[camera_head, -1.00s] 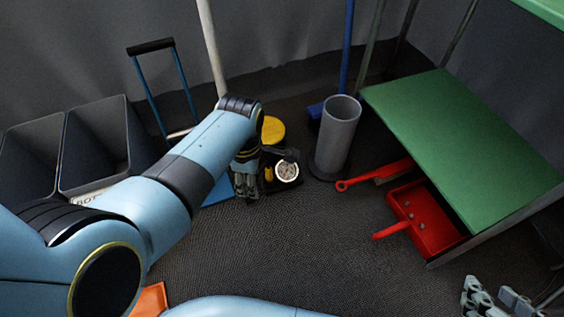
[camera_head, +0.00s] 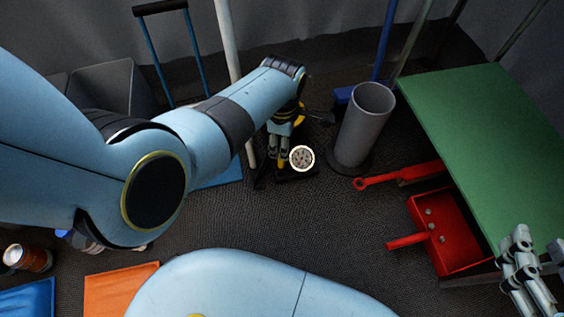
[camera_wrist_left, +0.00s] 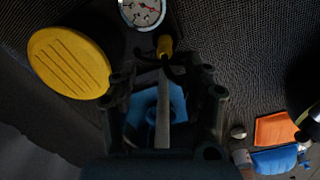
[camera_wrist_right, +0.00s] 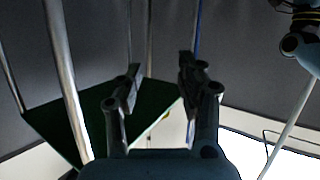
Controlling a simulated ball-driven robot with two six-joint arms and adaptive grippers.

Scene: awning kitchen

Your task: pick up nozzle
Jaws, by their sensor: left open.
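I take the nozzle to be the small yellow-tipped piece (camera_wrist_left: 165,46) beside a round white gauge (camera_wrist_left: 142,12). In the head view the yellow piece (camera_head: 281,161) shows just left of the gauge (camera_head: 301,158), partly hidden by my left gripper. My left gripper (camera_head: 278,155) is open and points down over it; in the left wrist view its fingers (camera_wrist_left: 162,76) stand apart either side of a grey rod and a blue surface. Contact cannot be told. My right gripper (camera_head: 527,285) is open and empty at the lower right; its fingers (camera_wrist_right: 158,75) show apart.
A grey cylinder (camera_head: 365,125) stands right of the left gripper. A red dustpan (camera_head: 452,235) lies by the green table (camera_head: 490,130). A yellow disc (camera_wrist_left: 70,62) is close to the left gripper. Orange (camera_head: 120,285) and blue (camera_head: 28,300) mats lie lower left. Middle floor is clear.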

